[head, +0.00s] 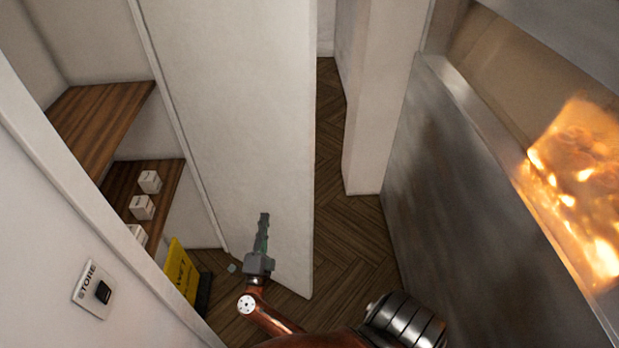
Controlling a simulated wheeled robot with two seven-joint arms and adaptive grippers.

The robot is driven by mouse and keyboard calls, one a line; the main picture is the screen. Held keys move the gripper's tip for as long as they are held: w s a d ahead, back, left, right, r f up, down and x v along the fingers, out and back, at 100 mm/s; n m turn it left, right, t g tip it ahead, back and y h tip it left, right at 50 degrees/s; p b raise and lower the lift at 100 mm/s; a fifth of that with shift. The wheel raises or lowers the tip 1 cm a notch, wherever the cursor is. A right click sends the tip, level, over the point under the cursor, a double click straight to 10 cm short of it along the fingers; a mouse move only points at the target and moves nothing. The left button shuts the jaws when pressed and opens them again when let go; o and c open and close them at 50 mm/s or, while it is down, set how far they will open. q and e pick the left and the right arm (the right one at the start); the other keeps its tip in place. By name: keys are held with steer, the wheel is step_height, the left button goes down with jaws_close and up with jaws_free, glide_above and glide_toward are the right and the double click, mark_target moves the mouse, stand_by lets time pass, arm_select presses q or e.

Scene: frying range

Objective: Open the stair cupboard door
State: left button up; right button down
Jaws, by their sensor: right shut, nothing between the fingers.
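The stair cupboard door (225,110) is a plain white panel. It stands swung wide open, its lower free corner near the middle of the picture, and the cupboard's inside shows to its left. A small STORE plate (89,284) with a black knob or latch is on the white wall at the lower left. My right gripper (263,218) is shut and empty, pointing away from me in front of the lower part of the door. I cannot tell whether it touches the door. My left gripper is out of view.
Wooden shelves (95,112) in the cupboard hold several small white boxes (142,207). A yellow sign (181,268) stands at its floor. A steel-sided fryer (440,190) with glowing oil (580,180) lies to the right. Free wooden floor (352,240) runs between door and fryer, beside a white pillar (377,100).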

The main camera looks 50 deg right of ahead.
steer(key=s+d+r+m+g+p, duration=0.2)
steer(key=s+r+m+g+p, duration=0.25)
steer(key=m+g, duration=0.3)
steer(key=g+p, duration=0.2)
steer(key=p, duration=0.3)
glide_toward(308, 186)
steer(key=x, duration=0.6)
steer(key=shift+w+r, duration=0.1)
steer(key=shift+r, duration=0.05)
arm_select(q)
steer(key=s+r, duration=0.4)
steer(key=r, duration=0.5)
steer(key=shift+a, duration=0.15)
arm_select(e)
steer(key=shift+w+d, duration=0.1)
steer(key=shift+d, duration=0.3)
